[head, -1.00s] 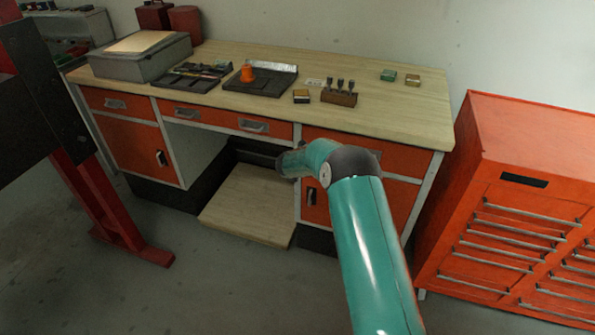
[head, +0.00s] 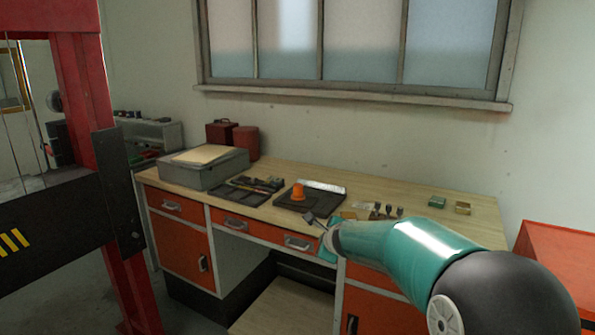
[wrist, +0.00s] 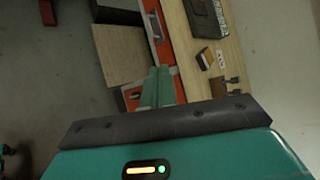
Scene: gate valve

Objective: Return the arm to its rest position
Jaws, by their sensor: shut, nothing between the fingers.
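My teal arm reaches from the lower right of the head view towards the workbench (head: 440,195). My gripper (head: 312,220) shows only small and partly hidden at the arm's far end, in front of the bench. In the wrist view, the two teal fingers of my gripper (wrist: 158,87) lie side by side, shut, with nothing held between them. No gate valve is visible in either view.
The bench holds a grey box (head: 205,168), a dark tray with an orange object (head: 298,191), and small boxes (head: 437,202). A red press frame (head: 85,90) stands at left. An orange cabinet (head: 560,255) stands at right. A window (head: 360,45) is above.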

